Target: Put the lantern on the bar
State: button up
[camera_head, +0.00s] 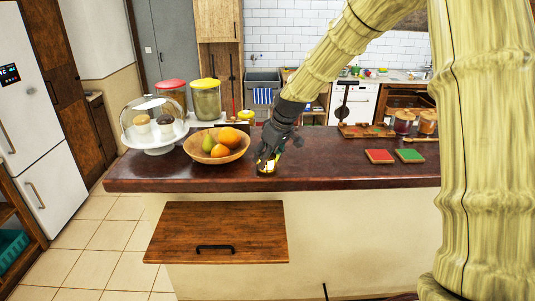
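The bar (330,175) is the long counter with a dark reddish-brown top across the middle of the head view. My gripper (267,163) points down over its front part, just right of the fruit bowl. A small bright yellow and white thing with dark edges, which looks like the lantern (267,167), shows at my fingertips, at or just above the bar top. The fingers partly hide it. I cannot tell whether they grip it or whether it rests on the bar.
A wooden fruit bowl (190,148), a domed cake stand (158,148) and two jars stand on the left. Bar top between gripper and tiles is clear. A wooden panel (218,232) juts out below.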

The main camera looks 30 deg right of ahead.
jog(key=shift+f, duration=0.1)
jog(key=o, duration=1.2)
jog(key=shift+r, duration=0.2)
jog(key=b+v, duration=0.4)
jog(key=v, duration=0.8)
